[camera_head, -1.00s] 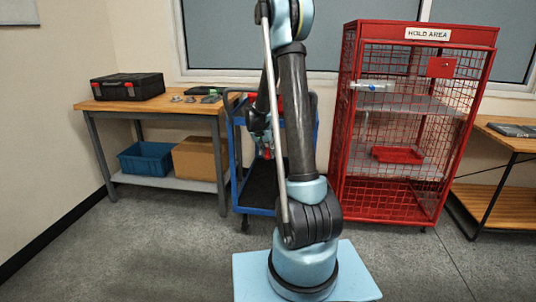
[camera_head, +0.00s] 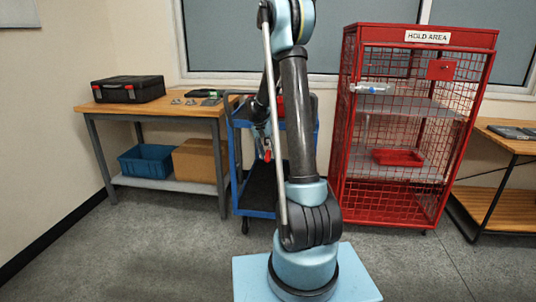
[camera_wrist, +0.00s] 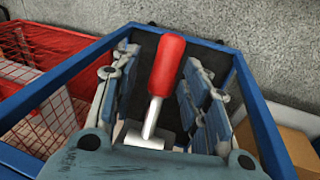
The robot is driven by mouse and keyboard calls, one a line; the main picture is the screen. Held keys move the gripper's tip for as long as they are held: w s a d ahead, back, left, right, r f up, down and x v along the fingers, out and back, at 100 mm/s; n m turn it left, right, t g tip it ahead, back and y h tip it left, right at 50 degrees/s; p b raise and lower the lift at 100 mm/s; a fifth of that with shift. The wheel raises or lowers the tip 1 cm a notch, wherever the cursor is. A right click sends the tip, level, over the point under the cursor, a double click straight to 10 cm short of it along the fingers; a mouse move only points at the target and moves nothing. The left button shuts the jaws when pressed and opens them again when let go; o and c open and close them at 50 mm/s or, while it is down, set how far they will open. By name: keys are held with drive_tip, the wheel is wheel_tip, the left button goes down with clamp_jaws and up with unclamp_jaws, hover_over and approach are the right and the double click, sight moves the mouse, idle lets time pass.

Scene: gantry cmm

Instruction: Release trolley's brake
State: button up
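The blue-framed trolley (camera_head: 241,180) stands behind my arm, between the workbench and the red cage. Its brake lever has a red handle (camera_head: 267,156), seen below my gripper (camera_head: 263,138). In the wrist view, the red handle (camera_wrist: 167,65) with its metal stem stands tilted between the two fingers of my gripper (camera_wrist: 157,85). The fingers are apart, with visible gaps on both sides of the handle. The blue trolley frame (camera_wrist: 255,100) surrounds the gripper in that view. My arm hides part of the trolley in the head view.
A workbench (camera_head: 165,108) with a black toolbox (camera_head: 128,89) stands left of the trolley. A blue bin (camera_head: 145,160) and a cardboard box (camera_head: 198,160) sit on its lower shelf. The red mesh cage (camera_head: 425,35) stands close on the right. Open floor lies in front.

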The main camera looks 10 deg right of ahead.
drive_tip(key=v, duration=1.2)
idle(0.3)
